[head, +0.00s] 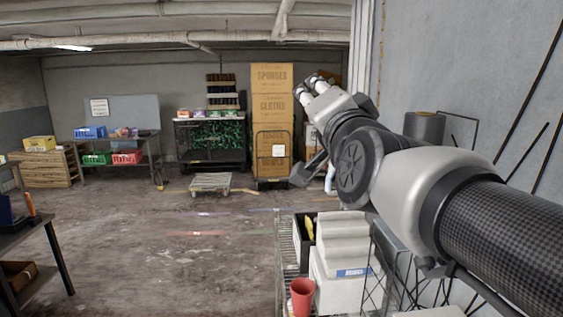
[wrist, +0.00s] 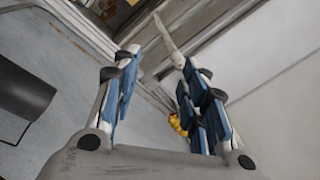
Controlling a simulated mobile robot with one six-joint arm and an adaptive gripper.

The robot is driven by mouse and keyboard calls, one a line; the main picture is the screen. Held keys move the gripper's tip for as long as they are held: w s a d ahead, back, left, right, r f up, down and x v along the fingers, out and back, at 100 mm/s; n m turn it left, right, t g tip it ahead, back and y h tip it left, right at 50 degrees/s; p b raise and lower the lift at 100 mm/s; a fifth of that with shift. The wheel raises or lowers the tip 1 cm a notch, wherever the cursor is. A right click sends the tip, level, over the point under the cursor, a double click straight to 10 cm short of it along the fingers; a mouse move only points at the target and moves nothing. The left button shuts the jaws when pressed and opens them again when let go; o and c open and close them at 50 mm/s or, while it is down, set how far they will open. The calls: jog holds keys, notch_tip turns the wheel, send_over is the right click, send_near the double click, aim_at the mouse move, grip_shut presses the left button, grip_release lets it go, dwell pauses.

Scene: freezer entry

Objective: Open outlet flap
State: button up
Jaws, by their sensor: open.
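My gripper (wrist: 158,58) is open in the wrist view, its two blue-padded fingers spread apart with nothing held between them. In the head view my arm reaches from the lower right toward the middle, and my gripper (head: 310,86) is raised beside the right wall, seen partly from behind. I cannot make out an outlet flap in either view. A small yellow thing (wrist: 177,123) shows beside the right finger in the wrist view; what it is cannot be told.
A grey cylinder (head: 424,127) stands out by the right wall; a dark cylinder (wrist: 26,90) shows in the wrist view. Below my arm, a wire rack (head: 287,262) holds white boxes (head: 340,262) and a red cup (head: 302,297). Stacked cartons (head: 271,100) stand behind. The left-centre floor is mostly clear.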

jog(key=s+d+f+n+g+b, duration=0.1)
jog(key=s+f+n+g+b, duration=0.2)
jog(key=f, duration=0.7)
jog(key=s+d+f+n+g+b, duration=0.15)
jog(key=s+f, duration=0.35)
jog(key=f, duration=0.5)
jog(key=s+d+f+n+g+b, duration=0.15)
jog(key=s+f+g, duration=0.25)
jog(key=f, duration=0.5)
jog(key=s+d+f+n+g+h+b, duration=0.1)
jog(key=s+d+f+g+b, duration=0.1)
jog(key=s+f, duration=0.6)
jog(key=s+d+f+n+g+h+b, duration=0.1)
jog(key=s+f+g, duration=0.3)
jog(key=s+f, duration=0.5)
notch_tip(320, 180, down, 4)
jog(key=shift+d+f+n+b, duration=0.1)
jog(key=shift+d+n+b, duration=0.4)
jog(key=shift+b, duration=0.4)
jog(key=shift+g, duration=0.25)
